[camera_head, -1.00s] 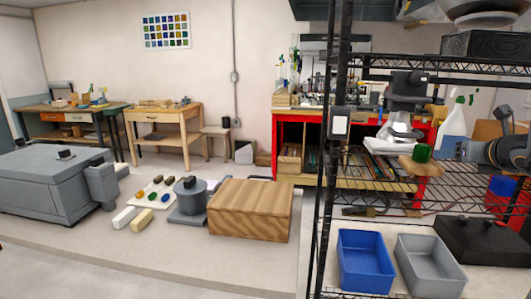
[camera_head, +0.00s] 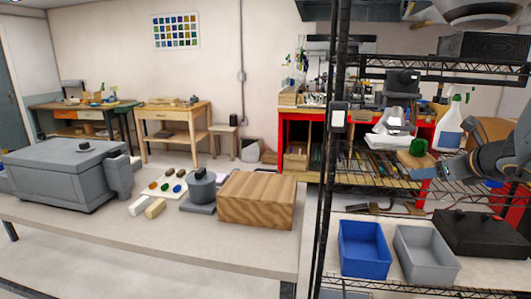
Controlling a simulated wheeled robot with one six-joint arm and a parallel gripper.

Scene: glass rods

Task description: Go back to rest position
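My dark grey arm comes in from the right edge, and my gripper (camera_head: 447,172) is at its left end, in front of the wire shelf. It is small and partly blurred, so I cannot tell its opening or whether it holds anything. A green object (camera_head: 418,146) shows just left of it, above a brown wooden piece (camera_head: 414,161). I cannot tell whether the gripper touches either. Several short coloured rods (camera_head: 166,186) lie on a pale board on the bench at left, far from my gripper.
A black wire rack (camera_head: 325,160) stands before me. A blue bin (camera_head: 363,248), a grey bin (camera_head: 425,254) and a black box (camera_head: 483,232) sit on its lower shelf. A wooden block (camera_head: 256,200) and a large grey machine (camera_head: 65,172) stand on the bench (camera_head: 150,232).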

